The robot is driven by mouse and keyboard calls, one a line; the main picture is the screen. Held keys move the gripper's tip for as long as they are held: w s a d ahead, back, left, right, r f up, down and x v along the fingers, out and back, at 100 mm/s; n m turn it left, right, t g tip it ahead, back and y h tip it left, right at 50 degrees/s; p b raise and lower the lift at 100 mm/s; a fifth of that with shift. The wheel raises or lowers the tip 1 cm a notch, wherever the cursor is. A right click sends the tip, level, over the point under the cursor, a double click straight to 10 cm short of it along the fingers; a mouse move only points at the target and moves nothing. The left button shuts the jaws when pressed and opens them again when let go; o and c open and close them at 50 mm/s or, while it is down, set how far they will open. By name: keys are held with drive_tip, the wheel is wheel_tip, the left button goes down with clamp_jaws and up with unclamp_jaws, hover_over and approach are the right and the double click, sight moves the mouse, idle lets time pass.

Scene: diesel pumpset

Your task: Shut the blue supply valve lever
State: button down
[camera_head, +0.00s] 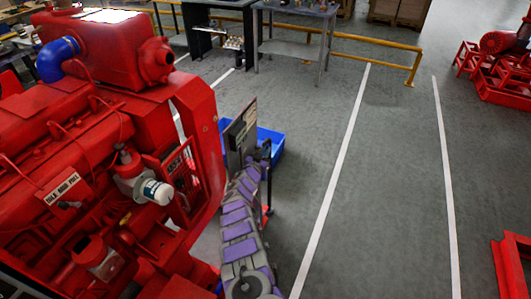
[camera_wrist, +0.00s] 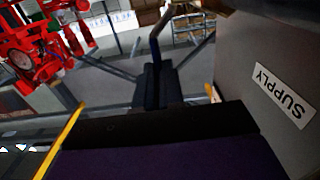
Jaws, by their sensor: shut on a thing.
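My gripper (camera_head: 266,152) is at the right side of an upright grey panel (camera_head: 236,150), beyond the red engine. In the wrist view, its dark jaws (camera_wrist: 156,75) stand close together in the middle. The grey panel fills the right side of the wrist view, with a white SUPPLY label (camera_wrist: 283,95) beside the jaws. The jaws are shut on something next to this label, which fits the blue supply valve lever.
The large red engine (camera_head: 110,130) fills the left. A blue tray (camera_head: 268,142) lies on the floor behind the panel. A yellow rail (camera_head: 375,45) and grey table (camera_head: 295,50) stand at the back. The floor (camera_head: 390,180) on the right is open, with red equipment (camera_head: 500,75) beyond.

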drive_tip(key=c, duration=1.5)
unclamp_jaws()
drive_tip(key=shift+a+f, duration=0.2)
drive_tip(key=shift+f, duration=0.5)
drive_tip(key=shift+o, duration=1.3)
drive_tip(key=shift+r, duration=0.4)
drive_tip(key=shift+d, duration=0.1)
drive_tip(key=p+v, duration=1.1)
drive_tip(key=v, duration=0.6)
drive_tip(key=shift+s, duration=0.1)
